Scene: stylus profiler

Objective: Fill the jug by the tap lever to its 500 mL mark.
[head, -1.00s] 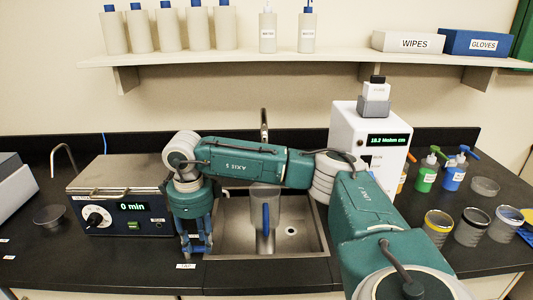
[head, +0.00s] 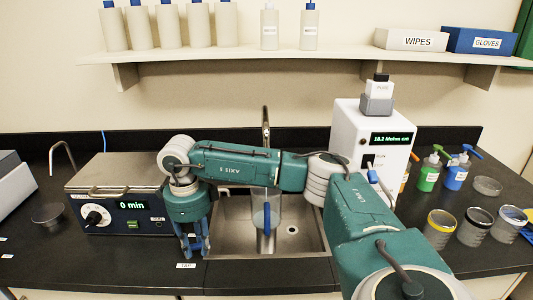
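The clear jug (head: 274,206) with a blue handle (head: 266,217) stands in the sink below the tap (head: 265,122). A pale blue tint shows in it. My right forearm hides its top and the tap's lower end, so I cannot read the 500 mL mark or the level. My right gripper (head: 194,246) points down at the sink's left edge, just behind a small white label (head: 186,266), apart from the jug. I cannot make out the tap lever; the fingers may cover it. Whether they hold anything is unclear. My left gripper is out of view.
A bath with a "0 min" display (head: 131,206) stands left of the sink. A white unit (head: 350,125) stands behind right. Green (head: 428,177) and blue (head: 455,176) bottles and several lidded jars (head: 474,228) are at right. Bottles and boxes line the shelf (head: 290,57).

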